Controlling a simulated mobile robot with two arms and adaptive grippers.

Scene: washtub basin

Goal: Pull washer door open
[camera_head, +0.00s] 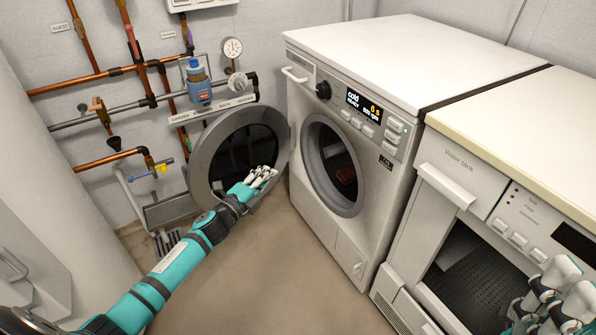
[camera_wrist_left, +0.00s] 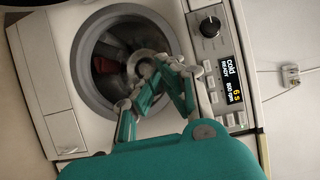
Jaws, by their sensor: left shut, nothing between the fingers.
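The washer (camera_head: 345,180) is white, with a dark round drum opening (camera_head: 333,165) facing the room. Its round grey-rimmed door (camera_head: 203,158) stands wide open, swung out to the left of the washer. My left gripper (camera_head: 265,176) is shut and empty, in front of the door's lower right part in the head view; I cannot tell whether it touches the door. In the left wrist view the left gripper (camera_wrist_left: 160,75) shows before the drum opening (camera_wrist_left: 105,65), where something red lies inside. My right gripper (camera_head: 560,290) is at the lower right corner, partly cut off, its opening unclear.
A second white machine (camera_head: 450,160) with a dark open front stands right of the washer. Copper pipes (camera_head: 80,80), a gauge (camera_head: 232,48) and a blue bottle (camera_head: 198,85) on a shelf are on the wall behind the door. Bare floor (camera_head: 270,270) lies before the washer.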

